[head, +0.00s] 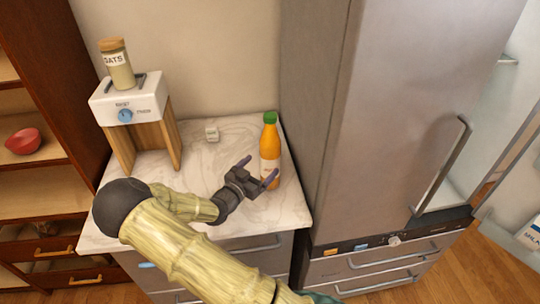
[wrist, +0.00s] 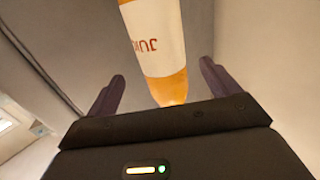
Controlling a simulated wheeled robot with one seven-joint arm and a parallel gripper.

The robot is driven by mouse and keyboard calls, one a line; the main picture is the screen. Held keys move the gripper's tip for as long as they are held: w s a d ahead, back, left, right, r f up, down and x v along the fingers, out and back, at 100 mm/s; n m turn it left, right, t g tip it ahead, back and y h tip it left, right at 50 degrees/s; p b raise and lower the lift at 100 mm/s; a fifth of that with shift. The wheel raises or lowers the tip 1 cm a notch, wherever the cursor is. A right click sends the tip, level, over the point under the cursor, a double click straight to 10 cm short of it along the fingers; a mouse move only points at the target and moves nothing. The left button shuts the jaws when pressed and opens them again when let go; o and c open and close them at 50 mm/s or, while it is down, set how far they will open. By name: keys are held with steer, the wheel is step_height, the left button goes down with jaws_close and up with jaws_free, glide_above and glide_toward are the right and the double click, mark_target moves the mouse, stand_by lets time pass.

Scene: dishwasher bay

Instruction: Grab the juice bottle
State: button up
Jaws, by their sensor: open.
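The juice bottle (head: 270,145) is orange with a green cap and a pale label. It stands upright on the marble counter, near its right side. My gripper (head: 257,172) is open, with its fingers pointing toward the lower part of the bottle. In the wrist view the bottle (wrist: 157,45) shows its label and orange base, and it lies between the two dark fingers (wrist: 160,95) of my gripper. The fingers stand apart from the bottle on both sides. Its cap is out of the wrist view.
A tall grey fridge (head: 335,120) stands right of the marble counter (head: 225,150).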

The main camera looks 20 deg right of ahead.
mark_target(265, 162)
steer(key=shift+p+x, duration=0.35)
steer(key=shift+x, duration=1.35)
steer(key=p+x, duration=0.3)
steer(key=x, duration=0.2)
steer(key=shift+w+f, duration=0.1)
steer(key=shift+w, duration=0.1)
steer(key=c, duration=1.7)
steer(key=shift+c, duration=0.5)
